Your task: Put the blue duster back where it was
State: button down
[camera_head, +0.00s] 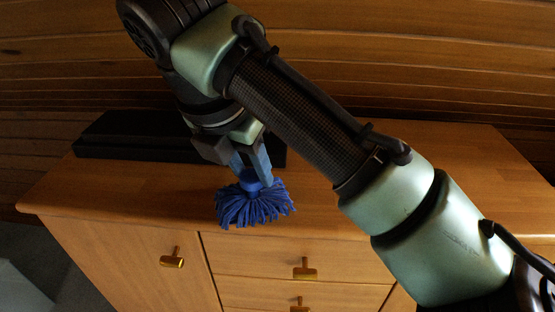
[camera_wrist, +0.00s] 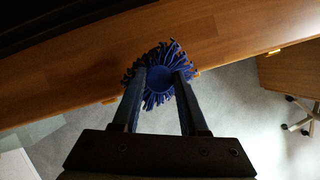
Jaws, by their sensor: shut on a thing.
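The blue duster (camera_head: 254,204) has a head of blue strands that hangs downward below my gripper (camera_head: 254,170). In the head view it is in front of the front edge of the wooden cabinet top (camera_head: 160,200); I cannot tell whether it touches the wood. My gripper is shut on the duster's round blue upper part. In the wrist view the duster (camera_wrist: 158,62) sits between the two fingertips (camera_wrist: 159,82), with strands spreading out around them. The duster's underside is hidden.
A long black object (camera_head: 110,135) lies at the back left of the cabinet top. The cabinet front has a door with a brass knob (camera_head: 172,258) and drawers with brass knobs (camera_head: 304,268). In the wrist view a wheeled chair base (camera_wrist: 300,115) stands on the grey floor.

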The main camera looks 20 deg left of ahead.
jog(key=w+f, duration=0.1)
jog(key=w+f+b, duration=0.1)
jog(key=w, duration=0.1)
jog(key=w+f, duration=0.1)
jog(key=w, duration=0.1)
jog(key=shift+w+d+f, duration=0.15)
jog(key=shift+w+f, duration=0.1)
jog(key=shift+f, duration=0.05)
jog(key=shift+c, duration=2.2)
grip_release()
jog(key=shift+r, duration=0.2)
jog(key=p+v, duration=0.1)
jog(key=v, duration=0.6)
jog(key=shift+s+r+p, duration=0.15)
jog(key=shift+p, duration=0.15)
